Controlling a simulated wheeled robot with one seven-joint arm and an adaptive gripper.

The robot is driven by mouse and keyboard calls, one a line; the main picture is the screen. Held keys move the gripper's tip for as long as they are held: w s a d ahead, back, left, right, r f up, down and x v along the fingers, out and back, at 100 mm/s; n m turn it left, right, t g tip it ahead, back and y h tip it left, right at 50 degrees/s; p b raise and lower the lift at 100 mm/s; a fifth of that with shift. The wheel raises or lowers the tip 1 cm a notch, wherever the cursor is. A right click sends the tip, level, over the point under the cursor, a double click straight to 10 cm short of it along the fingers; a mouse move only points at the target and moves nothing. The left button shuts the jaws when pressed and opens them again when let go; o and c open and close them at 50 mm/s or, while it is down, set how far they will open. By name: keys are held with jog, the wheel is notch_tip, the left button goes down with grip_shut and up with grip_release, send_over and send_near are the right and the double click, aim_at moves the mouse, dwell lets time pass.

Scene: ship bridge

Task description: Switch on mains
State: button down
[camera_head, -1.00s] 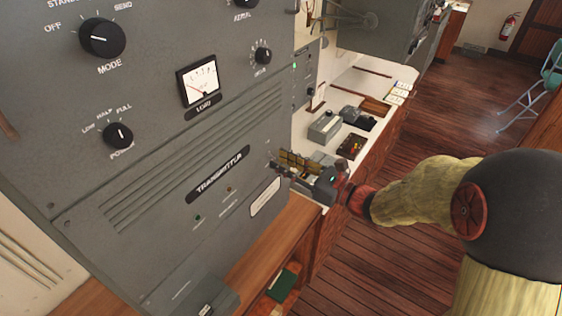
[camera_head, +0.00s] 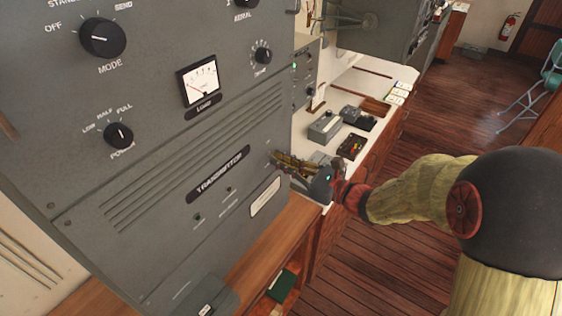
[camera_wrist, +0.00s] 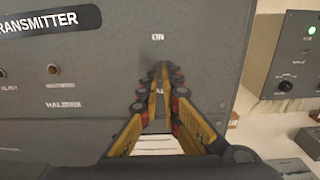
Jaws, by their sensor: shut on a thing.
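The grey transmitter cabinet (camera_head: 150,150) fills the left of the head view. My gripper (camera_head: 276,157) is at the right part of its lower front panel. In the wrist view my gripper's yellow fingers (camera_wrist: 160,78) come together against the panel, just below a white "ON" label (camera_wrist: 158,37). They are shut on a small part there, apparently the mains switch. The switch itself is mostly hidden between the fingertips, and its position cannot be read. Two small indicator lamps (camera_wrist: 54,70) sit left of my gripper, under the TRANSMITTER nameplate (camera_wrist: 40,22).
A smaller grey panel (camera_wrist: 290,60) with a lit green lamp (camera_wrist: 311,30) is to the right. A white counter (camera_head: 345,90) with small devices (camera_head: 325,126) runs behind my gripper. A wooden ledge (camera_head: 272,240) lies below. Open wooden floor is at the right.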

jog(key=shift+r+p, duration=0.1)
jog(key=shift+p, duration=0.2)
jog(key=r+g+h+p, duration=0.1)
jog(key=h+p, duration=0.1)
jog(key=p, duration=0.4)
jog(key=shift+r, duration=0.35)
jog(key=g+h+p, duration=0.1)
jog(key=p, duration=0.3)
jog(key=r+g+h+p, duration=0.1)
jog(key=h+p, duration=0.1)
jog(key=p, duration=0.2)
jog(key=shift+g, duration=0.4)
jog(key=shift+w+p, duration=0.1)
jog(key=shift+p, duration=0.2)
jog(key=shift+f+h+p, duration=0.2)
jog(key=shift+h+p, duration=0.1)
jog(key=shift+p, duration=0.1)
jog(key=c, duration=2)
grip_release()
jog(key=v, duration=1.2)
jog(key=shift+w, duration=0.2)
